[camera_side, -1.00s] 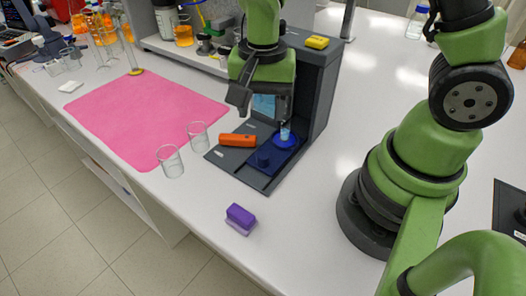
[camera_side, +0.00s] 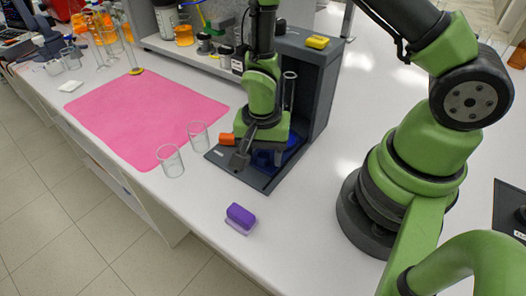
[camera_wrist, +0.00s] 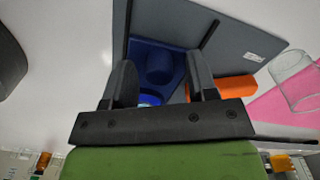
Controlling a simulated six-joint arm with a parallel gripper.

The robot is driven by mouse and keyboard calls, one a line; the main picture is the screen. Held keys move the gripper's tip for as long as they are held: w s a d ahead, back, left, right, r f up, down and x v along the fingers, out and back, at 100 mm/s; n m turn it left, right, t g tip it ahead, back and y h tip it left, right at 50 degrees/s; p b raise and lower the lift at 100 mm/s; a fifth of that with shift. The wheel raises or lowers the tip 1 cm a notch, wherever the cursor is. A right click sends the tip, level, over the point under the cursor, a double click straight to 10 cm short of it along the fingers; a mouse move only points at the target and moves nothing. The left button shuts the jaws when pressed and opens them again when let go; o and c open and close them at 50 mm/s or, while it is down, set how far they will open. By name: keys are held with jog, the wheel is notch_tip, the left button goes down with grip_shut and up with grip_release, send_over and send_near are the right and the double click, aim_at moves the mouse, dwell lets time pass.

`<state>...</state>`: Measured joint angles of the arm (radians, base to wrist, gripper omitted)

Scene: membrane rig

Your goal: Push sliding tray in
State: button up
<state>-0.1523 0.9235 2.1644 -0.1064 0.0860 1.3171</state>
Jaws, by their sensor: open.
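The blue sliding tray (camera_side: 291,153) sits in the dark base of the grey rig and is mostly hidden behind my gripper in the side view. In the wrist view the tray (camera_wrist: 138,50) shows with its upright blue knob (camera_wrist: 160,69). A brighter blue round piece (camera_wrist: 149,99) is partly hidden between my fingers. My gripper (camera_side: 258,158) is low over the front of the rig base, pointing down. In the wrist view its fingers (camera_wrist: 160,66) are apart, one on each side of the knob in the picture. Contact with the knob cannot be told.
The rig's tall grey housing (camera_side: 321,90) stands behind, with a yellow block (camera_side: 317,42) on top. An orange block (camera_side: 227,139) lies left of my gripper. Two glass beakers (camera_side: 170,161) and a pink mat (camera_side: 145,115) are further left. A purple block (camera_side: 240,216) lies in front.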

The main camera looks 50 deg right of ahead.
grip_shut()
jog(key=shift+d, duration=1.95)
grip_release()
notch_tip(320, 180, up, 10)
jog(key=shift+w, duration=0.1)
